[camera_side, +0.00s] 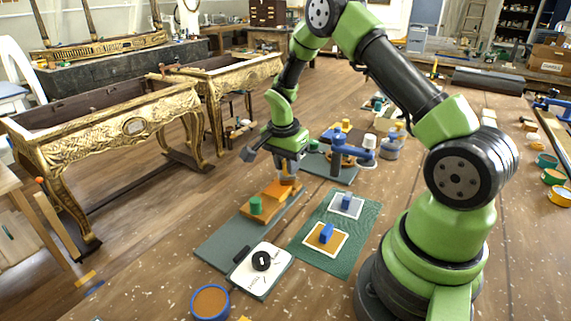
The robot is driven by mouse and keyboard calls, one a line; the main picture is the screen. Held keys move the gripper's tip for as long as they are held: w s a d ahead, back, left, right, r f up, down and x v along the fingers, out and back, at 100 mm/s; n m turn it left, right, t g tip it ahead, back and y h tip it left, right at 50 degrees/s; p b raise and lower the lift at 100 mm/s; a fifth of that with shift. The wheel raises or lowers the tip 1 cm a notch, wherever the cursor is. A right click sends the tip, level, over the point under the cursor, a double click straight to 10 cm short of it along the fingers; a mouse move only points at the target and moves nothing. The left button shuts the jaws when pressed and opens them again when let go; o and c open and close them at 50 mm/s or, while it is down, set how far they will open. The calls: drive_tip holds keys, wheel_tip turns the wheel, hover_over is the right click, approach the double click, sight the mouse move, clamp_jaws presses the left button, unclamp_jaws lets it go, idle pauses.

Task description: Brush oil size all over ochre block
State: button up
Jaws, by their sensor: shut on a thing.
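My gripper (287,160) points down over the long orange-ochre block (268,211), which lies on a grey-green board. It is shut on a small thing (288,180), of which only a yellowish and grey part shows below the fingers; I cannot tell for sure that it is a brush. Its lower end is at or just above the raised far part of the block; contact is not clear. A green cylinder (256,205) stands on the near end of the block. No oil size can be made out on the block.
A white box with a black knob (247,275) and a round blue-rimmed tin (210,302) stand in front. A blue stand (338,146) and jars (389,149) are behind, right of my gripper.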

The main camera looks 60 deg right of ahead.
drive_tip(key=shift+a, duration=3.25)
wheel_tip(320, 180, up, 8)
drive_tip(key=shift+f, duration=0.15)
